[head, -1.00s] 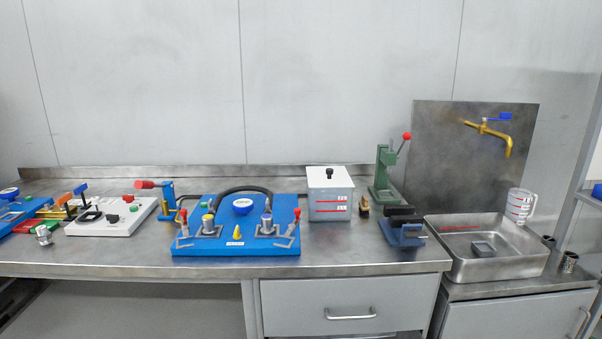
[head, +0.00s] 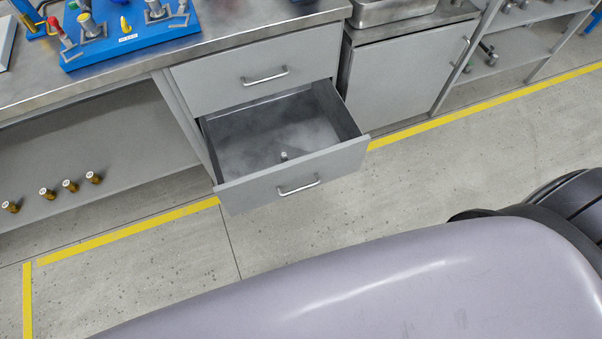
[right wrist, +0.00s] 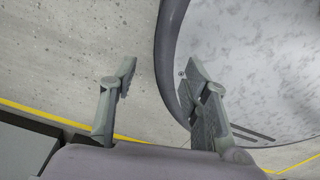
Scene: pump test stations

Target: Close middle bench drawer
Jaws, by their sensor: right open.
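The middle bench drawer (head: 292,176) is pulled well out from the grey cabinet under the bench in the head view. Its front carries a silver bar handle (head: 299,186). A small metal part (head: 284,156) stands inside on the drawer floor, which is otherwise bare. The drawer above it (head: 235,75) is shut. My right gripper (right wrist: 158,85) is open and empty in the right wrist view, with floor behind it; the drawer cannot be made out there. Neither gripper shows in the head view.
The bench top (head: 230,30) overhangs the cabinet. A blue pump board (head: 125,35) stands on it. A lower shelf (head: 90,160) holds several brass fittings. A grey cupboard (head: 400,85) is shut at right. Yellow tape (head: 130,231) marks the floor, which is clear before the drawer.

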